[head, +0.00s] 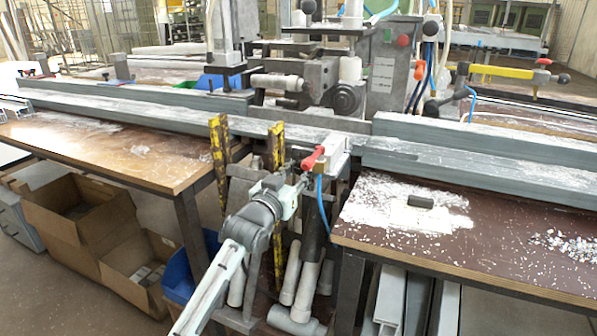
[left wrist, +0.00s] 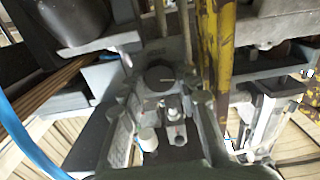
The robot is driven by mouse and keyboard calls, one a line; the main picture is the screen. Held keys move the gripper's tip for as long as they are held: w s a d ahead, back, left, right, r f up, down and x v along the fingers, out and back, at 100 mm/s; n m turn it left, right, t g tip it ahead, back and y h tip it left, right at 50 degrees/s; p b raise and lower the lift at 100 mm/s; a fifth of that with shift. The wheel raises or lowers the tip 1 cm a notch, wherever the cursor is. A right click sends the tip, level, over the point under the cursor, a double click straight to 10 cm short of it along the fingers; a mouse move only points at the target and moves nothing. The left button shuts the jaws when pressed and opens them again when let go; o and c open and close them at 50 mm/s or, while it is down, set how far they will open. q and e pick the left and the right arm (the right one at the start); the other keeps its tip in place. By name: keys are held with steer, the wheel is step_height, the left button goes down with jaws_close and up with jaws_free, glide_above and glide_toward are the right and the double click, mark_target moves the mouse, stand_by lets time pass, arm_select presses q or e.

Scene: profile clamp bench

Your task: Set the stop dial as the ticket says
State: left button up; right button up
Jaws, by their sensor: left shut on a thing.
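My left gripper (head: 300,184) reaches the front of the clamp bench, just below the rail and beside a red lever (head: 313,158). In the left wrist view my gripper (left wrist: 160,92) is closed around a dark round knob (left wrist: 160,76), which looks like the stop dial. A short pale line shows on its face; any scale or number is too small to read. In the head view the knob is hidden by my gripper. A white sheet (head: 383,75), perhaps the ticket, is on the grey machine housing; its text is unreadable. My right gripper is in neither view.
Long grey rails (head: 150,105) run across the bench. Yellow-black posts (head: 218,160) stand close left of my gripper, and one shows in the wrist view (left wrist: 225,50). A blue hose (head: 320,200) hangs nearby. A small dark block (head: 420,200) lies on the right tabletop (head: 450,255).

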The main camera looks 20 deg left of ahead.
arm_select(q)
steer(key=m, duration=0.4)
steer(key=shift+m, duration=0.3)
steer(key=m, duration=0.4)
steer(key=shift+m, duration=0.3)
steer(key=m, duration=0.3)
steer(key=shift+m, duration=0.3)
steer(key=m, duration=0.4)
steer(key=shift+m, duration=0.3)
steer(key=m, duration=1.2)
steer(key=shift+m, duration=2.2)
